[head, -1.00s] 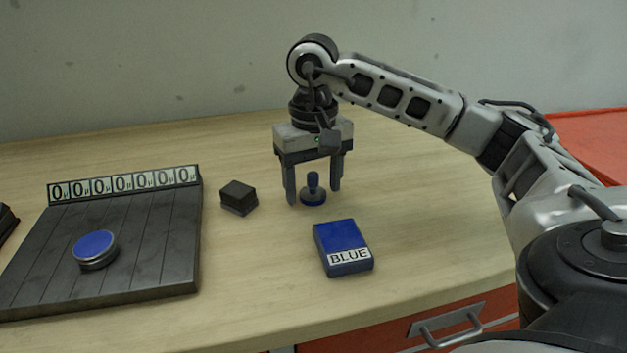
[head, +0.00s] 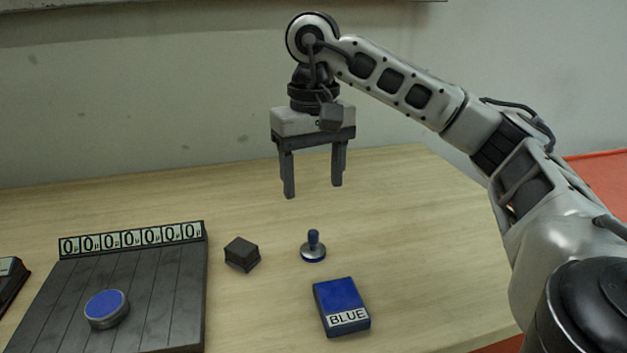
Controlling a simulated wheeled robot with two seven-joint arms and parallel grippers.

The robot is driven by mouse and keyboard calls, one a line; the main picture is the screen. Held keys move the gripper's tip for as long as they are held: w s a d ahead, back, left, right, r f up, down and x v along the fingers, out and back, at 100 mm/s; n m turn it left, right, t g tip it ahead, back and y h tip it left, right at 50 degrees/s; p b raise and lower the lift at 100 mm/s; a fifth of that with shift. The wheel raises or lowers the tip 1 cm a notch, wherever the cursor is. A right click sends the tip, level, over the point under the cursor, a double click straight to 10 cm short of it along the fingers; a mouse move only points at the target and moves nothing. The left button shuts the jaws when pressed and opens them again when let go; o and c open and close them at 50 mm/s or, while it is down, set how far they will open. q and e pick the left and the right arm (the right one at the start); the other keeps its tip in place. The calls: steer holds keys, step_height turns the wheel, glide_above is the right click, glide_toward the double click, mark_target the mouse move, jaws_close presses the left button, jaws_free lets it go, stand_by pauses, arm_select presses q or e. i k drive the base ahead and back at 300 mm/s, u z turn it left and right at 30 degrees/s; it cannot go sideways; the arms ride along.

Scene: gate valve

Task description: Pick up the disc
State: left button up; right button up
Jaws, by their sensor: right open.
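A round disc (head: 107,308) with a blue top and a metal rim lies on the dark slatted board (head: 170,290) at the left. A small stamp-like piece with a blue knob (head: 313,246) stands upright on a round metal base on the table. My right gripper (head: 314,190) is open and empty, pointing down, raised above and behind the knobbed piece and clear of it. My left gripper is not in view.
A blue block labelled BLUE (head: 341,306) lies in front of the knobbed piece. A small dark block (head: 242,254) sits to its left. A row of counter tiles (head: 130,240) lines the board's back edge. The table's right side (head: 430,250) is clear.

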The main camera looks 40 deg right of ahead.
mark_target(107, 308)
steer(key=k, duration=1)
